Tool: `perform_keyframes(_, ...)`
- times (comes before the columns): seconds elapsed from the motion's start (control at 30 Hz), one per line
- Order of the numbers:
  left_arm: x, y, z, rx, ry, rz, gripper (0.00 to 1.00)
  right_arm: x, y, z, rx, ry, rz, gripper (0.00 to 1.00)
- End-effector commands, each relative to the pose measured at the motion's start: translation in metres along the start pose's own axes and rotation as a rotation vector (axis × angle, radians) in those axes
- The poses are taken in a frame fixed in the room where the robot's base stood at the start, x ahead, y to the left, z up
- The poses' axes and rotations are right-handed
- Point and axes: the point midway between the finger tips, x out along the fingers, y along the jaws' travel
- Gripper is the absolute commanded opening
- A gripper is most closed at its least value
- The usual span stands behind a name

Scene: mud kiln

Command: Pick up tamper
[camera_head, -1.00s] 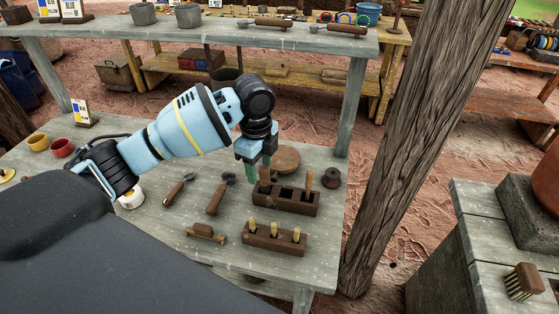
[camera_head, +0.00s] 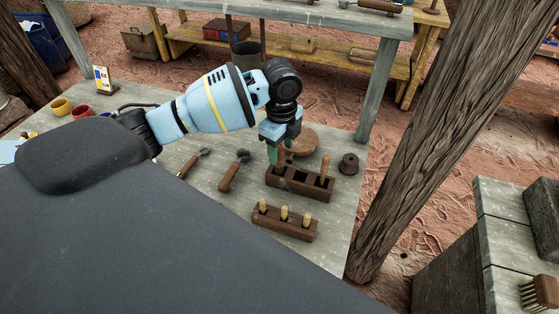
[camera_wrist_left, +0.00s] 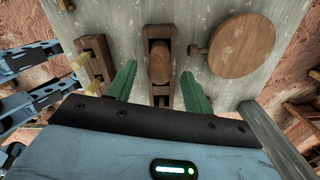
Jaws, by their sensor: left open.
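A wooden-handled tool, apparently the tamper (camera_wrist_left: 160,64), stands in a slot of a dark wooden rack (camera_head: 300,191) on the grey table. My left gripper (camera_head: 280,155) points down over the left end of this rack. In the left wrist view its green fingers (camera_wrist_left: 159,88) are apart, one on each side of the wooden handle, with a gap showing. The tool's lower end is hidden in the rack. My right gripper is not identifiable in either view.
A smaller rack (camera_head: 285,226) with several pale handles stands in front. A round wooden disc (camera_head: 299,144) lies behind the tool rack, with a dark spool (camera_head: 348,164) to its right. Two wooden-handled tools (camera_head: 233,177) lie left. A post (camera_head: 425,150) rises right of the table.

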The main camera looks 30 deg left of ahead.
Motion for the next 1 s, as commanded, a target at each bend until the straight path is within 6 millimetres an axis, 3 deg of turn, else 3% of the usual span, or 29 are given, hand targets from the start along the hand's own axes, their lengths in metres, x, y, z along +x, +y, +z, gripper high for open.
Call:
perform_keyframes(0.3, 0.04, 0.002, 0.004, 0.001, -0.001, 0.001, 0.51, 0.0, 0.002, 0.0, -0.007, 0.001, 0.0, 0.36)
perform_keyframes(0.6, 0.043, 0.002, 0.004, 0.001, -0.001, -0.001, 0.5, 0.0, 0.002, -0.001, -0.007, 0.001, 0.0, 0.36)
perform_keyframes(0.9, 0.043, 0.002, 0.004, 0.001, -0.001, -0.001, 0.11, 0.0, 0.001, -0.001, -0.006, 0.001, 0.0, 0.36)
perform_keyframes(1.0, 0.043, 0.002, 0.004, 0.001, -0.001, -0.002, 0.03, 0.0, 0.001, -0.001, -0.005, 0.002, 0.0, 0.36)
